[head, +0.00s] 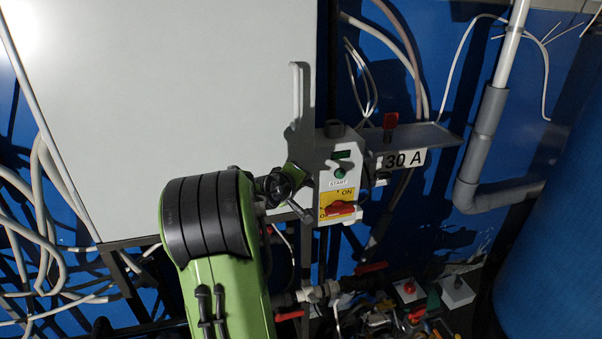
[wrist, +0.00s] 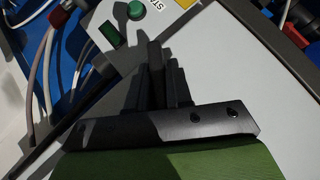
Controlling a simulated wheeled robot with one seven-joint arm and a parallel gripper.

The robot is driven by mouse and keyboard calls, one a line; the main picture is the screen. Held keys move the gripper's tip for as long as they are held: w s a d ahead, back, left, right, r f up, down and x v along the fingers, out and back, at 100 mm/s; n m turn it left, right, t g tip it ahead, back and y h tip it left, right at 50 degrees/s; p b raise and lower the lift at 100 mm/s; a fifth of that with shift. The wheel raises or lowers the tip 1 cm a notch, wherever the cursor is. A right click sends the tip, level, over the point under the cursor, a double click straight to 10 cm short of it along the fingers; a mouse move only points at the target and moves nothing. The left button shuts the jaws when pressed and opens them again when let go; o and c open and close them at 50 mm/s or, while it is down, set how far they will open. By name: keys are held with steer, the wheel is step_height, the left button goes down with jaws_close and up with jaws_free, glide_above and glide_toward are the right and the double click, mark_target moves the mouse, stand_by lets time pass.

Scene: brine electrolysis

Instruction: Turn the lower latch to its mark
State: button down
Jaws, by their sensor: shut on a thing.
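The pale grey cabinet door (head: 180,100) fills the left of the head view. A light upright latch handle (head: 296,88) stands near its upper right edge. My gripper (head: 303,214) is at the lower right edge of the door, beside the switch box. In the wrist view, my gripper (wrist: 155,75) has its dark fingers close together, shut on a narrow dark upright piece between them, which appears to be the lower latch. The fingers and deep shadow hide most of that latch. I cannot make out its mark or its exact angle.
The switch box (head: 339,172) with a green START button and red rotary switch (head: 340,209) stands close right of my gripper. A shelf with a 30 A label (head: 404,160) is farther right. Red-handled valves and pipes (head: 318,294) lie below. A blue tank (head: 555,240) stands at right.

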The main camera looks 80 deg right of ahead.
steer(key=m+t+y+p, duration=0.1)
steer(key=m+t+y, duration=0.2)
steer(key=shift+s+t+y, duration=0.15)
steer(key=shift+t+y, duration=0.15)
steer(key=shift+t, duration=0.1)
steer(key=shift+m+t+y+p, duration=0.9)
steer(key=shift+m+t+p, duration=0.1)
steer(key=shift+t, duration=0.3)
steer(key=c, duration=1.1)
jaws_free()
steer(key=v, duration=1.5)
steer(key=shift+s+a+r, duration=0.15)
steer(key=shift+a+r, duration=0.05)
steer(key=shift+r, duration=0.05)
